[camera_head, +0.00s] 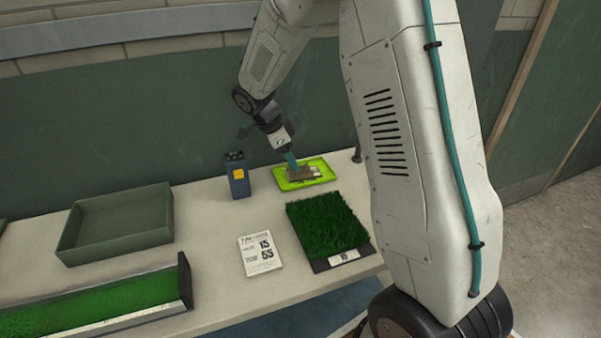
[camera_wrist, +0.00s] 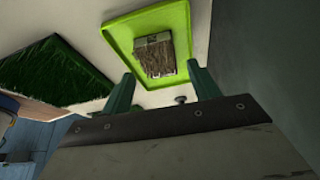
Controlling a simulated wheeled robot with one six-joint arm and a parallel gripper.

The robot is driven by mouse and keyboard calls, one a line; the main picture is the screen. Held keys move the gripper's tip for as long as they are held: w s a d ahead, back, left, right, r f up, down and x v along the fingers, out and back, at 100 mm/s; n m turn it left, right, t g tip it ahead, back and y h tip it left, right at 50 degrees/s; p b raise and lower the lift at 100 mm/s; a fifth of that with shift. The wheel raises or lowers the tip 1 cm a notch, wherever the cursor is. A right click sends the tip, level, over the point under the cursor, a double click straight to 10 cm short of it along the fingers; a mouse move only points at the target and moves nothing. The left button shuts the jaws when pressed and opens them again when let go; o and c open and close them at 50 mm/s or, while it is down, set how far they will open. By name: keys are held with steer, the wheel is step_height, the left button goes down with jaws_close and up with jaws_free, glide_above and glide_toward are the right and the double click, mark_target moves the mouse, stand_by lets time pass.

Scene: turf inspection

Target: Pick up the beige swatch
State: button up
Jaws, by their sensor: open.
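The beige swatch (camera_wrist: 158,60) is a small brownish block with a fibrous top and a pale label strip at one end. It lies in the lime-green tray (camera_wrist: 122,42). In the head view the swatch (camera_head: 303,174) sits in the tray (camera_head: 325,173) at the back of the bench, partly covered by my gripper. My gripper (camera_wrist: 165,88) is open, its two teal fingers spread wide with nothing between them. The swatch appears beyond the fingertips in the wrist view, between their lines. I cannot tell the exact height of the fingertips above it.
A dark green turf sample (camera_head: 325,222) lies in front of the tray. A blue box (camera_head: 237,177) stands left of it, and a printed card (camera_head: 260,255) lies nearer the front. An empty green bin (camera_head: 118,224) and a long turf trough (camera_head: 100,310) are at left.

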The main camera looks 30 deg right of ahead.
mark_target(303, 171)
steer(key=x, duration=0.3)
steer(key=shift+s+d+f, duration=0.25)
steer(key=shift+s+d, duration=0.05)
steer(key=shift+d, duration=0.1)
steer(key=shift+d+f, duration=0.25)
steer(key=shift+f, duration=0.3)
steer(key=c, duration=0.7)
steer(key=shift+r, duration=0.1)
